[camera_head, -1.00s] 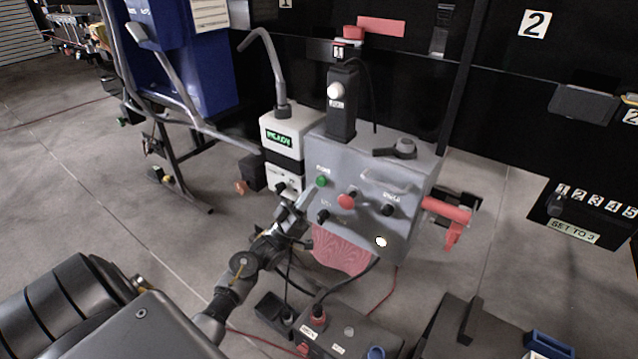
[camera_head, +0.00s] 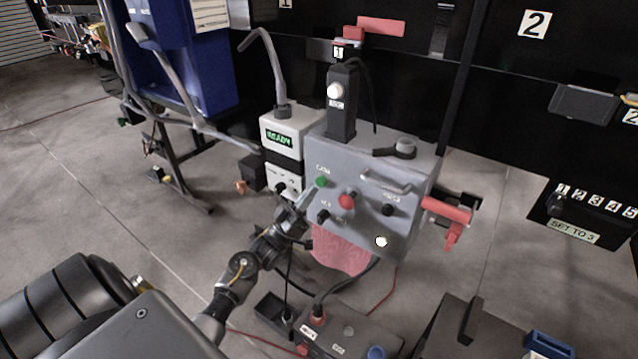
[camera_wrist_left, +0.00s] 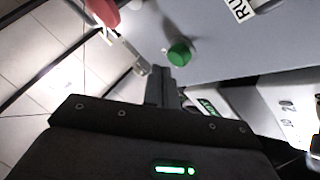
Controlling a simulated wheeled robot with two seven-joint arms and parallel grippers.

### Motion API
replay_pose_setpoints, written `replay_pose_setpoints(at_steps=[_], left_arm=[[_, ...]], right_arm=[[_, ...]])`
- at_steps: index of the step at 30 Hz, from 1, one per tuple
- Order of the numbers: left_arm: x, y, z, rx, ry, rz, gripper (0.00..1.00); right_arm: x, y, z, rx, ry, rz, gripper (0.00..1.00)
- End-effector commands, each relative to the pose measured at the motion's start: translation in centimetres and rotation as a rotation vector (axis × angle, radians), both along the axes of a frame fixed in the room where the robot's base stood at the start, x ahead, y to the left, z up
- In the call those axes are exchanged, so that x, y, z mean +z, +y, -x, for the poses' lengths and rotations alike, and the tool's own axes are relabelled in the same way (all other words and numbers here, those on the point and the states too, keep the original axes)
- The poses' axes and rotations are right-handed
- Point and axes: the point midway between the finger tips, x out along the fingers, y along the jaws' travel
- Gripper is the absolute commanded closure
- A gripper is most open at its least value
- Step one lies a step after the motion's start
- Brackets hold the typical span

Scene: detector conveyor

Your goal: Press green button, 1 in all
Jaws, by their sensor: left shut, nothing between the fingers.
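The green button (camera_head: 321,182) is on the upper left of the grey box's front panel (camera_head: 352,228). It also shows in the left wrist view (camera_wrist_left: 180,54), just beyond the fingertips. My left gripper (camera_head: 308,194) is shut and empty, with its tips just left of and below the green button in the head view. In the left wrist view the shut fingers (camera_wrist_left: 165,72) point at the button's near side; whether they touch it I cannot tell. My right gripper is not in view.
A white unit with a READY display (camera_head: 279,139) stands to the left. A dark control box (camera_head: 349,333) is below, with cables nearby.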

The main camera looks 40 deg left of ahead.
Motion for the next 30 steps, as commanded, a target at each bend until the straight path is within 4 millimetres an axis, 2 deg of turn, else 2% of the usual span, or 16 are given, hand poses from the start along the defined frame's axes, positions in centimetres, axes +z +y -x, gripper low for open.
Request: replay_pose_setpoints(at_steps=[30], left_arm=[[0.02,0.02,-0.86,0.0,0.0,0.0,1.0]], right_arm=[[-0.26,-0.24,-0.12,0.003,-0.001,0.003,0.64]])
